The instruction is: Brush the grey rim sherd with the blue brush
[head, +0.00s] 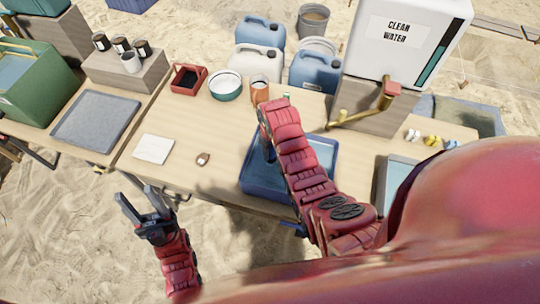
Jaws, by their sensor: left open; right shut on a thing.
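My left gripper (133,203) is open and empty, over the sand in front of the table's near edge. My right arm reaches over the blue tray (250,187). My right gripper (267,148) is mostly hidden behind that arm; only a dark part shows by the tray's far left edge. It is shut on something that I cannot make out. A small reddish-brown piece with a pale patch (203,159) lies on the table left of the tray. I cannot make out the grey rim sherd or the blue brush.
A white card (153,149) and a grey tray (95,121) lie to the left. A red bin (187,79), a green-banded bowl (226,86) and an orange cup (260,89) stand at the back. The clean-water container (408,40) stands at back right. Bare tabletop surrounds the small piece.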

